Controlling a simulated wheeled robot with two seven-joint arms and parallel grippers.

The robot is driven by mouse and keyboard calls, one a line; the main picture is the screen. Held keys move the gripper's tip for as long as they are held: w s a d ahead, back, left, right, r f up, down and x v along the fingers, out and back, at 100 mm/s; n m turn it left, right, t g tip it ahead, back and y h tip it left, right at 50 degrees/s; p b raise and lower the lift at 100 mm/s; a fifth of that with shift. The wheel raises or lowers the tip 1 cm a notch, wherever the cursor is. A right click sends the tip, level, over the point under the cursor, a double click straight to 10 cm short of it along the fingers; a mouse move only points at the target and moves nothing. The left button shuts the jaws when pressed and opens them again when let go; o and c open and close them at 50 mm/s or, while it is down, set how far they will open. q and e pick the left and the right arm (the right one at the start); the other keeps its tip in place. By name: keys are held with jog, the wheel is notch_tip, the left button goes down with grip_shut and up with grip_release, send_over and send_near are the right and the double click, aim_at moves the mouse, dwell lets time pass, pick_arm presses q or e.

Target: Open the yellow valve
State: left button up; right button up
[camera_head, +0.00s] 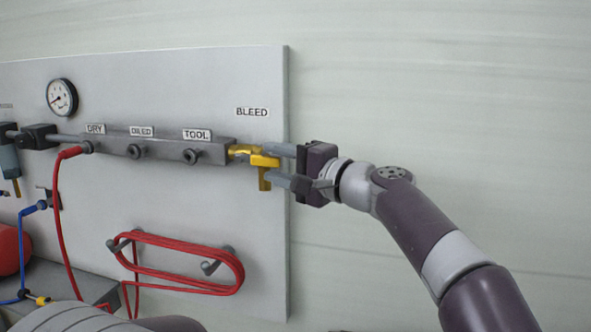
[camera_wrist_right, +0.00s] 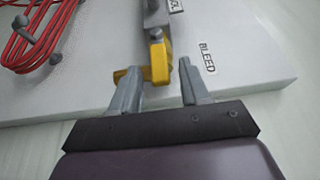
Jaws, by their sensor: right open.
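The yellow valve (camera_head: 264,162) sits at the right end of the grey manifold bar (camera_head: 170,145), below the BLEED label. Its yellow handle points down in the head view. My right gripper (camera_head: 278,168) comes in from the right with its fingers around the valve end, one above and one below. In the right wrist view, the yellow valve (camera_wrist_right: 158,62) lies between the open fingers of my right gripper (camera_wrist_right: 155,85), nearer the left finger. I cannot tell whether that finger touches the handle. My left gripper is not in view.
The grey panel (camera_head: 215,85) carries a gauge (camera_head: 62,97) and BLEED label (camera_head: 252,112). A coiled red hose (camera_head: 180,262) hangs below on hooks. Another red hose and a blue hose (camera_head: 26,211) are at left. Space right of the panel is clear except for my arm.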

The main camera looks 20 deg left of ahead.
jog(key=b+v, duration=0.4)
jog(key=v, duration=0.8)
